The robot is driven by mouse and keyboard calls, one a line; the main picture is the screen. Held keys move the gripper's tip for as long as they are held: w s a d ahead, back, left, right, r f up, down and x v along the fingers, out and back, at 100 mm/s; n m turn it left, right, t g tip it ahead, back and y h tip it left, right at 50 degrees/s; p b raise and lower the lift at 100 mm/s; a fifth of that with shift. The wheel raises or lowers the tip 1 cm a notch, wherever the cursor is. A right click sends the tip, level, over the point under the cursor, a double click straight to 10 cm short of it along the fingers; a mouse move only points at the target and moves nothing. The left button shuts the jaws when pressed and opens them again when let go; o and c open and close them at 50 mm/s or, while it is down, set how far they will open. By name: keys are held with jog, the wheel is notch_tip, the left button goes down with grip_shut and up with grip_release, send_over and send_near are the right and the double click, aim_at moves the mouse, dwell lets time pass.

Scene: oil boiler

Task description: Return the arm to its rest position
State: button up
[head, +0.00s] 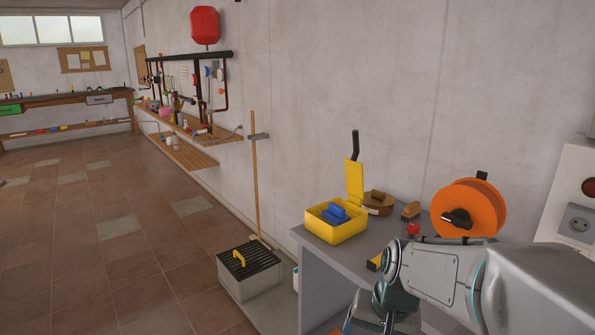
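My arm comes in from the lower right of the head view, its grey links bent in front of the grey bench (312,243). My gripper is not clearly visible; the far end of the arm runs down to the bottom edge, where dark and metal parts are cut off. I cannot see fingers or anything held.
On the bench stand an open yellow box (336,232) with a blue item (335,213) inside, an orange reel (468,208) and a red knob-like thing (413,229). A grated box (249,272) and a broom (255,185) stand left of it. The tiled floor (110,240) is clear.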

jog(key=s+r+n+p, duration=0.1)
jog(key=s+r+p, duration=0.4)
jog(key=r, duration=0.2)
jog(key=s+r+n+t+h+p, duration=0.1)
jog(key=s+r+n+p, duration=0.1)
jog(key=s+r+p, duration=0.2)
jog(key=p+v, duration=0.1)
jog(key=v, duration=0.2)
jog(key=shift+d, duration=0.4)
jog(key=shift+r, duration=0.15)
